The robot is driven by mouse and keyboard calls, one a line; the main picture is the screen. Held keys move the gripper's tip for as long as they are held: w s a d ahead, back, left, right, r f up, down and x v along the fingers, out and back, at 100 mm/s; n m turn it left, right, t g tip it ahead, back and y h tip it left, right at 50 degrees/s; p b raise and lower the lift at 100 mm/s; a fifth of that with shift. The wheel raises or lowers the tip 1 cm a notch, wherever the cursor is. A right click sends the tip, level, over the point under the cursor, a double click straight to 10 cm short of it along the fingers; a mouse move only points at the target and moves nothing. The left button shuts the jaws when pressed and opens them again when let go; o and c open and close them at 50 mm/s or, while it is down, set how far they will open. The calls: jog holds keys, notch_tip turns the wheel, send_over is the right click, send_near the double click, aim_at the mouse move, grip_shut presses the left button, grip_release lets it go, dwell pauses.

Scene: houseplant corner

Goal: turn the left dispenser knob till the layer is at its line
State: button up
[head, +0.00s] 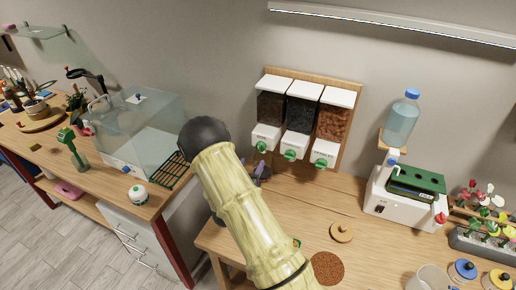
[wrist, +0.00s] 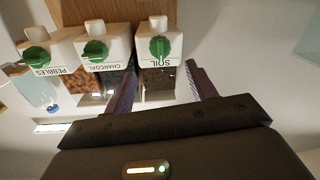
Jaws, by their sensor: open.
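The left dispenser (head: 270,108) hangs on a wooden wall board and holds dark brown material; its green knob (head: 262,146) is on the white front. In the wrist view, which is upside down, its label reads SOIL and the knob (wrist: 160,48) lies between and beyond my fingers. My gripper (wrist: 162,70) is open and empty, its purple fingers apart and short of the knob. In the head view my arm hides most of the gripper; a bit of purple shows below the left dispenser. I cannot make out any layer or line; the area under the dispenser is partly hidden.
The charcoal dispenser (head: 300,114) and pebbles dispenser (head: 331,122) hang close to the right. A white machine with a water bottle (head: 402,118) stands further right. A cork lid (head: 342,232), a round brown dish (head: 327,268) and a clear jar (head: 430,278) are on the bench. A glass tank (head: 140,130) stands left.

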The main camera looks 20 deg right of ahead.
aim_at(259, 150)
jog(key=p+x, duration=0.2)
jog(key=x, duration=0.6)
jog(key=shift+c, duration=0.3)
jog(key=c, duration=0.9)
